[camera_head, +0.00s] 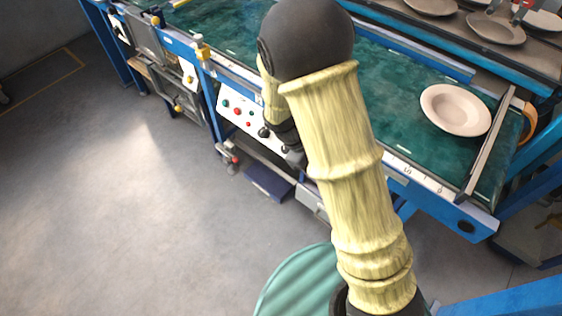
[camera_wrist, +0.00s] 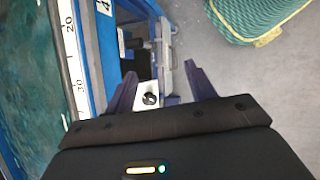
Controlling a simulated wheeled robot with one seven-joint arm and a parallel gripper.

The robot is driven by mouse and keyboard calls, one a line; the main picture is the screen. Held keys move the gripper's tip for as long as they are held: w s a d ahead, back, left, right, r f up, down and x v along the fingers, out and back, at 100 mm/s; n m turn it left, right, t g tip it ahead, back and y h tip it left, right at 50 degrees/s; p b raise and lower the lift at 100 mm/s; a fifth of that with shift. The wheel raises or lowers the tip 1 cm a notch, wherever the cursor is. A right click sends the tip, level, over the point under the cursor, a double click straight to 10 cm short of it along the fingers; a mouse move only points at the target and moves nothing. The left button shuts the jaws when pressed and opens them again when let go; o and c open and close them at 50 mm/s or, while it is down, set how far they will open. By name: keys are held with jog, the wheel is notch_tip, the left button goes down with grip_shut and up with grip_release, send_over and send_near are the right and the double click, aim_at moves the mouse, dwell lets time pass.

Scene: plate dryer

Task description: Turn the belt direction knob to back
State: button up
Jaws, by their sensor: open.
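The control panel (camera_head: 238,108) is a white plate on the blue machine frame, with red, green and dark buttons. My arm covers its right part in the head view. In the wrist view a black round knob (camera_wrist: 150,99) sits on a white piece of panel. My gripper (camera_wrist: 160,70) is open, with one finger on each side of the knob in the picture. No contact with the knob shows. I cannot read the knob's marking or its setting. In the head view my gripper is mostly hidden behind my arm, close to the panel.
A green conveyor belt (camera_head: 400,78) runs along the machine behind the panel. A cream plate (camera_head: 457,109) lies on it at right, and more plates stand on the rack behind. A green ribbed object (camera_wrist: 262,15) lies on the floor. The grey floor (camera_head: 110,200) at left is clear.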

aim_at(284, 150)
jog(key=w+a+f+n+t+h+b, duration=0.2)
jog(key=a+f+n+t+b, duration=0.4)
jog(key=a+f, duration=0.5)
jog(key=w+a+f+n+t+h+b, duration=0.2)
jog(key=w+a+f+n+t+b, duration=0.2)
jog(key=a+f+n+t+b, duration=0.3)
jog(key=a+f+n+t, duration=0.1)
jog(key=a+f+n, duration=0.2)
jog(key=f, duration=0.1)
jog(key=shift+a+f+n+t+h+b, duration=0.3)
jog(key=shift+a+n+t+h, duration=0.1)
jog(key=b+x, duration=0.2)
jog(key=x, duration=1.5)
jog(key=shift+w+d, duration=0.15)
jog(key=shift+d, duration=0.05)
jog(key=c, duration=0.9)
